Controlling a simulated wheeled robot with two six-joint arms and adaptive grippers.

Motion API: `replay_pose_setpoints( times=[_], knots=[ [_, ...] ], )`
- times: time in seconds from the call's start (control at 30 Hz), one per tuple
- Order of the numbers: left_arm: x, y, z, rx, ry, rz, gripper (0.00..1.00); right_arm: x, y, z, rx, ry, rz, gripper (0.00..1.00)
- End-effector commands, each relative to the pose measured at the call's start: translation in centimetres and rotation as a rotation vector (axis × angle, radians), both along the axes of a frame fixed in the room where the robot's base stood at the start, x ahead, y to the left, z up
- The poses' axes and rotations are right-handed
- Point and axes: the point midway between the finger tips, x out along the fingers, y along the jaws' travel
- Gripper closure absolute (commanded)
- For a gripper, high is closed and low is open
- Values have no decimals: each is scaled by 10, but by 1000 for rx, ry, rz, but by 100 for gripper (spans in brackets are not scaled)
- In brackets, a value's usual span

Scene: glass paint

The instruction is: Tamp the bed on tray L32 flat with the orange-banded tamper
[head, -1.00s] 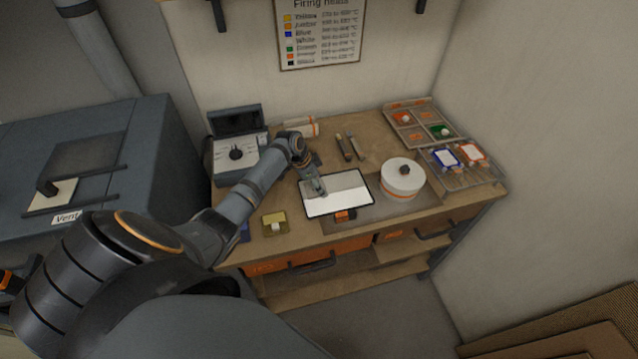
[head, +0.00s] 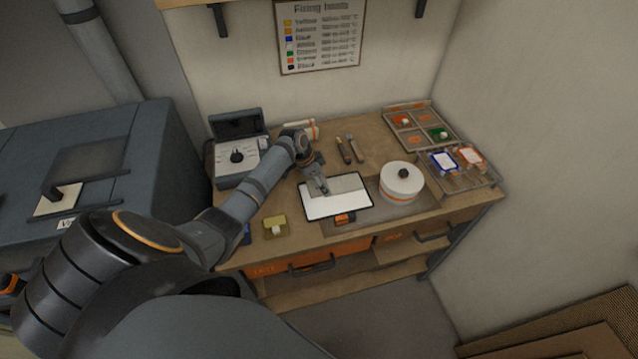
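A flat tray (head: 310,211) with a thin dark rim and a pale bed lies on the workbench in the head view. My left gripper (head: 322,188) points down over the bed's left-middle part. It is too small to tell whether its fingers hold a tool or touch the bed. I cannot make out an orange-banded tamper in it. An orange tag (head: 344,218) shows at the tray's front edge; its text is unreadable. My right gripper is out of view.
A white round container (head: 401,184) with an orange band and dark knob stands right of the tray. Two slim tools (head: 350,149) lie behind it.

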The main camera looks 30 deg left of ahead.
Motion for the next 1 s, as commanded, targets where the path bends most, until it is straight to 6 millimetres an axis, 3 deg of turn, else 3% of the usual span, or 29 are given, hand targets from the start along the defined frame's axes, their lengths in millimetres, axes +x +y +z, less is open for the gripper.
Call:
replay_pose_setpoints(
  times=[0.4, 0.77, 1.0],
  knots=[
    [36, -31, -2, -2, -2, 0, 60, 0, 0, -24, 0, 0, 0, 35],
    [38, -33, 0, 0, 0, 1, 60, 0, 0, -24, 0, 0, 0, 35],
    [38, -33, -13, -1, 1, 0, 60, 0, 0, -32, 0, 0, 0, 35]
  ],
)
